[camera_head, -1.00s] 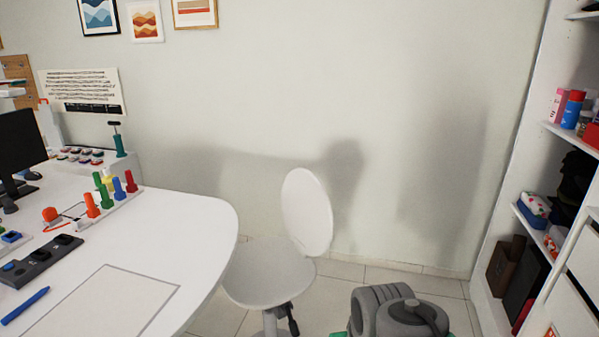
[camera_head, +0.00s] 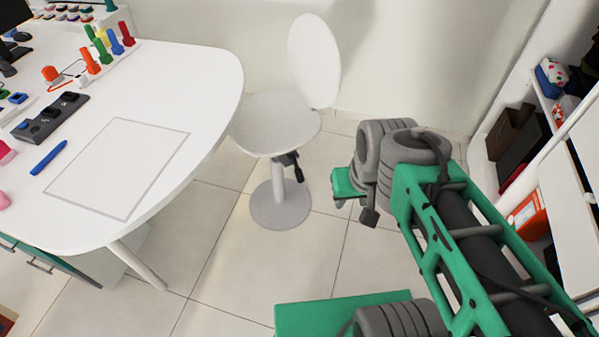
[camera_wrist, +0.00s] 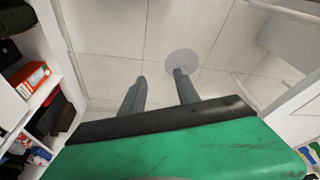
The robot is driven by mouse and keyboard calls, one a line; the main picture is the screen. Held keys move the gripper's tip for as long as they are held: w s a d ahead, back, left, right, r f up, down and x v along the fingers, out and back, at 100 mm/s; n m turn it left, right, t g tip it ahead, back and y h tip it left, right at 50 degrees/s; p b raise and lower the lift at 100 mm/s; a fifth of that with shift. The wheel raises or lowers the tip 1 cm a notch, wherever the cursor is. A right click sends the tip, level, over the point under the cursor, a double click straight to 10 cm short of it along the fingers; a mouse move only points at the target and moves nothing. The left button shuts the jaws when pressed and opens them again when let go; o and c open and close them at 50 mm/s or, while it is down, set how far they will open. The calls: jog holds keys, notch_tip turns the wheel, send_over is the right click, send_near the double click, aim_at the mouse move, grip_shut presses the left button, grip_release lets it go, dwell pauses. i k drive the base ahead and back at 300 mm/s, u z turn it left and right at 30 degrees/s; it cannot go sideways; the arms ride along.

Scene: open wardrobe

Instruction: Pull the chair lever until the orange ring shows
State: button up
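The white chair (camera_head: 275,125) stands between the desk and my arm, with a round seat, an oval back, a post and a grey disc base (camera_head: 281,210). A dark lever (camera_head: 297,172) hangs under the right side of its seat. No orange ring shows on it. My gripper (camera_wrist: 160,90) shows two grey fingers with a gap between them in the wrist view, open and empty. The chair's base (camera_wrist: 171,62) lies beyond the fingers there. In the head view my arm is right of the chair, apart from the lever, and the fingertips are not clear.
The white desk (camera_head: 205,75) fills the left, with a blue pen (camera_head: 48,157) and a tray of pegs. An open wardrobe with shelves (camera_head: 585,165) stands on the right. Tiled floor (camera_head: 235,250) is free between desk and arm.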

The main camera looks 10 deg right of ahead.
aim_at(298, 172)
jog(key=u, duration=1.3)
jog(key=i, duration=0.7)
jog(key=u, duration=0.2)
